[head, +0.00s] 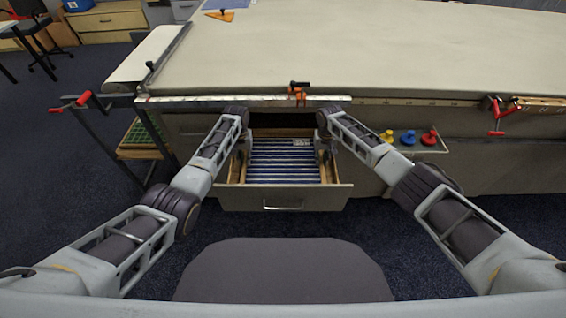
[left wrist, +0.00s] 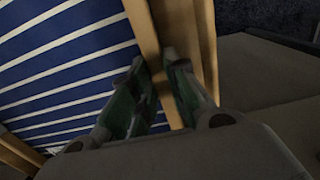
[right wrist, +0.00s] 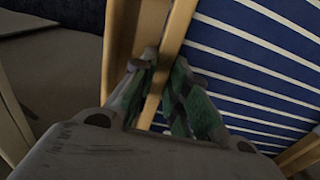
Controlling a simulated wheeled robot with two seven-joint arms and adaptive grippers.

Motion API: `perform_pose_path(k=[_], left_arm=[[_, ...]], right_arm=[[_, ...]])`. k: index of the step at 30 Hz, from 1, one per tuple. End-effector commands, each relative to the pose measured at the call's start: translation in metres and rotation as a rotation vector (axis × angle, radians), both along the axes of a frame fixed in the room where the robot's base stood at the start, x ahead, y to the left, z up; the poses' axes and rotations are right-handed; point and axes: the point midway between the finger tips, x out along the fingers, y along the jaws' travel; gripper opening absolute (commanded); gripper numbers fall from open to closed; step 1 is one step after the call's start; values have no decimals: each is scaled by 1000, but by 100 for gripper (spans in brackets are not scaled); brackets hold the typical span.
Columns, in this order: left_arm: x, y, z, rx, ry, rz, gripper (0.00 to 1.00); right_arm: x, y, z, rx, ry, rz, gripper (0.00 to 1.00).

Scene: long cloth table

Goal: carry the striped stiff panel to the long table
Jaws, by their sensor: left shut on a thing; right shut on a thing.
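The striped panel (head: 284,165), blue with white stripes, is within the open drawer (head: 283,197) of the long table (head: 370,50); I cannot tell whether it touches the drawer bottom. It also shows in the left wrist view (left wrist: 62,65) and right wrist view (right wrist: 255,60). My right gripper (head: 322,148) is shut likewise at the right side, fingers (right wrist: 160,75) astride a matching strip. The fingertips' contact is partly hidden.
An orange clamp (head: 298,93) sits on the table's front edge above the drawer. A red clamp (head: 497,115) is further right, near yellow, blue and red knobs (head: 408,138). Another red-handled clamp (head: 70,102) is at left. The tabletop is mostly clear, with an orange tool (head: 219,15) far back.

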Motion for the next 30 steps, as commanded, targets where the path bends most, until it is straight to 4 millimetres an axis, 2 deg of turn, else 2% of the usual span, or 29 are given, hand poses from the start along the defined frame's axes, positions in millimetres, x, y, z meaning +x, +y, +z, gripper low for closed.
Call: perform_pose_path(k=[14, 30], left_arm=[[0, 0, 2, 0, -1, 0, 0], [0, 0, 21, 0, -1, 0, 0]], right_arm=[[0, 0, 2, 1, -1, 0, 0], [0, 0, 21, 0, -1, 0, 0]])
